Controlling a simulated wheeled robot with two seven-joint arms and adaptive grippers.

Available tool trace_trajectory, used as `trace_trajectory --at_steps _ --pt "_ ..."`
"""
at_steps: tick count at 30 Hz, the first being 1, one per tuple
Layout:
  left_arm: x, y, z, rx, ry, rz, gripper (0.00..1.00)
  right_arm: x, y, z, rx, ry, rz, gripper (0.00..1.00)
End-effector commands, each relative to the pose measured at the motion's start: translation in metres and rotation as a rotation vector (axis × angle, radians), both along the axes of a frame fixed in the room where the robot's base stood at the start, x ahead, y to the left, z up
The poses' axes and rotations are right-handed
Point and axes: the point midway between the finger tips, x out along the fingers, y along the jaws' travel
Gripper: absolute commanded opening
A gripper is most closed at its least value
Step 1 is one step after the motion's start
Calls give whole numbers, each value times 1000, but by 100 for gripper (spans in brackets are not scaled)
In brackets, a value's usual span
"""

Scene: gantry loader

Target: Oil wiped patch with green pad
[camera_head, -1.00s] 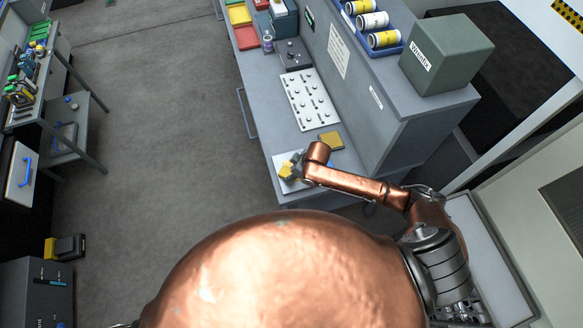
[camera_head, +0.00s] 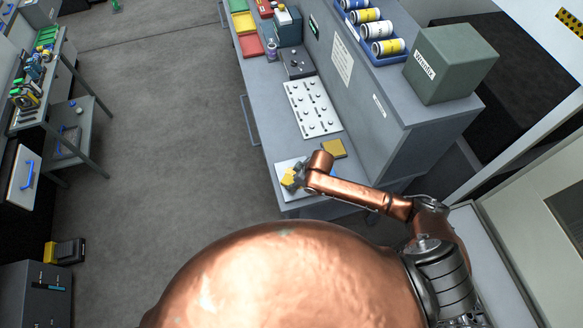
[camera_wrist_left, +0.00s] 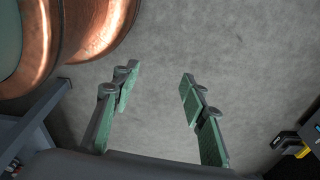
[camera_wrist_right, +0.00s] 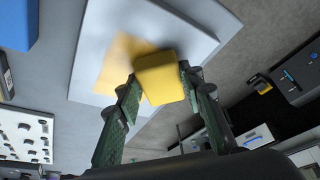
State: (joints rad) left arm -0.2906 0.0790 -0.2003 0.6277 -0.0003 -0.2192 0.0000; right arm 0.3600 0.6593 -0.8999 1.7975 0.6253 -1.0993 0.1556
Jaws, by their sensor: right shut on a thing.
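My right gripper (camera_wrist_right: 160,88) is shut on a yellow block (camera_wrist_right: 161,72). It holds it over a white plate (camera_wrist_right: 108,32) with a blurred orange-yellow patch (camera_wrist_right: 122,58); I cannot tell whether the block touches the plate. In the head view the block (camera_head: 291,178) shows over the plate (camera_head: 283,165) at the bench's near end, with my copper arm beside it. A flat green piece (camera_head: 238,5) lies at the bench's far end, in a row with yellow (camera_head: 243,21) and red (camera_head: 250,45) ones. My left gripper (camera_wrist_left: 157,78) is open and empty above bare floor.
A yellow pad (camera_head: 333,148) lies beside the plate. A knobbed panel (camera_head: 313,108) is farther along the bench (camera_head: 268,110). Cans in a blue tray (camera_head: 385,58) and a grey-green box (camera_head: 449,65) stand on the upper shelf.

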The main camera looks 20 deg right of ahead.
Motion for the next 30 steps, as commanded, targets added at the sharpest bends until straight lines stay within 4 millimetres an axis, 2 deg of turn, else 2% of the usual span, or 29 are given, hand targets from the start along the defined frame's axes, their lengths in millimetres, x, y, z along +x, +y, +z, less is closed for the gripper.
trace_trajectory --at_steps 2,4,8,16,24,30 --pt "3 0 11 0 -3 -1 40 0 0 8 1 1 0 16" --pt "2 0 18 0 -2 0 40 1 1 26 1 -3 5 16" --pt "-3 1 29 0 4 1 40 0 2 33 0 0 4 16" --pt "-27 3 52 4 33 7 40 0 2 55 0 0 3 16" --pt "-15 3 73 3 19 4 40 0 2 77 1 -1 3 16" --pt "-6 2 77 2 7 2 40 0 2 81 0 -1 4 16"
